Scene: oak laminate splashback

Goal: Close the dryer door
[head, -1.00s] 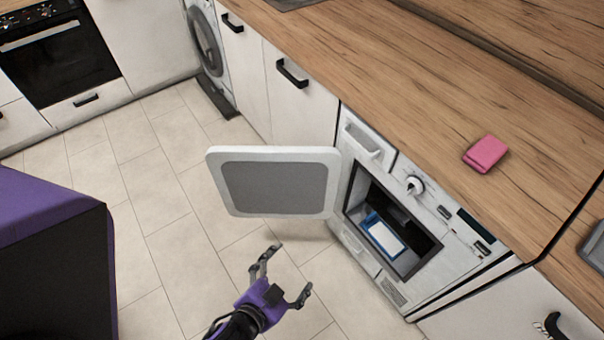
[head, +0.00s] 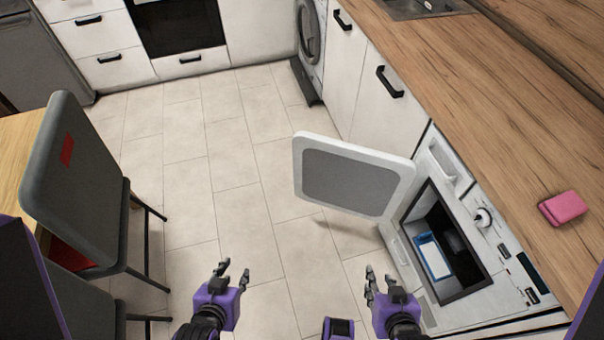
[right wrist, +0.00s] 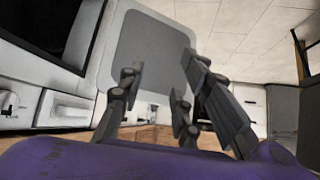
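The dryer (head: 512,262) is white and stands under the counter at the right of the head view. Its door (head: 350,175), white-rimmed with a grey panel, stands wide open to the left of the opening. My right gripper (head: 380,276) is open and empty, in front of the door and apart from it. My left gripper (head: 234,271) is open and empty over the floor, further left. The right wrist view shows the door (right wrist: 145,50) beyond the right fingers (right wrist: 160,68), with the dryer (right wrist: 70,108) at its left. A blue and white thing (head: 433,257) lies in the dryer.
A wooden counter (head: 480,90) runs along the right, with a pink sponge (head: 563,208) on it. A grey chair (head: 85,185) stands at the left. A washing machine (head: 310,40) and an oven (head: 178,25) are at the back. The tiled floor between is clear.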

